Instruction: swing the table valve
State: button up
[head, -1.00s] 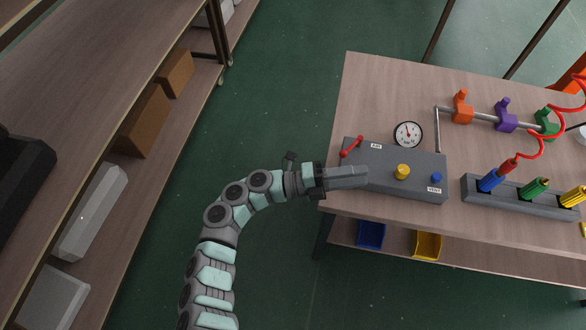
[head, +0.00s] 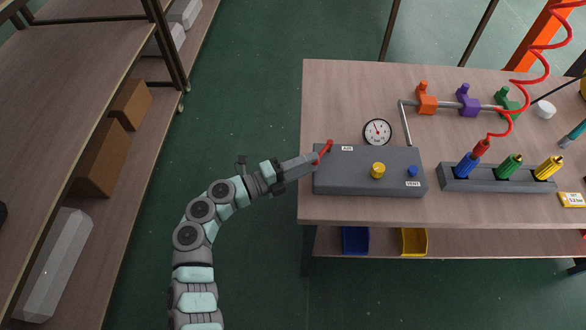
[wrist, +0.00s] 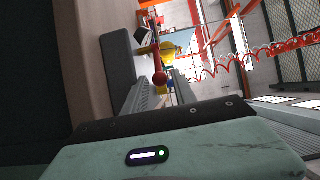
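The table valve is a red lever (head: 325,150) at the left end of a grey box (head: 345,182), beside the "AIR" label. It slants up and right in the head view. My gripper (head: 314,160) reaches in from the left, with its fingertips at the lever. In the wrist view, the lever's red ball end (wrist: 160,78) shows between the two grey fingers of my gripper (wrist: 162,82). The fingers are apart, with a gap on each side of the ball. I cannot tell whether either finger touches the lever.
The box also carries a yellow knob (head: 378,170) and a blue knob (head: 412,171). A gauge (head: 377,132) stands behind it. A rack (head: 480,185) with coloured tools is to the right, and a red coiled hose (head: 541,62) hangs above. A shelf (head: 75,140) stands on the left.

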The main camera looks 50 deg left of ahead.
jog(key=shift+w, duration=0.3)
jog(key=shift+c, duration=0.4)
jog(key=shift+s, duration=0.1)
grip_shut()
jog(key=shift+a, duration=0.1)
jog(key=shift+a+b, duration=0.5)
jog(key=shift+a, duration=0.5)
jog(key=shift+a+f, duration=0.1)
jog(key=shift+a+b, duration=0.65)
jog(key=shift+a, duration=0.35)
jog(key=shift+w+a, duration=0.1)
jog(key=shift+w, duration=0.1)
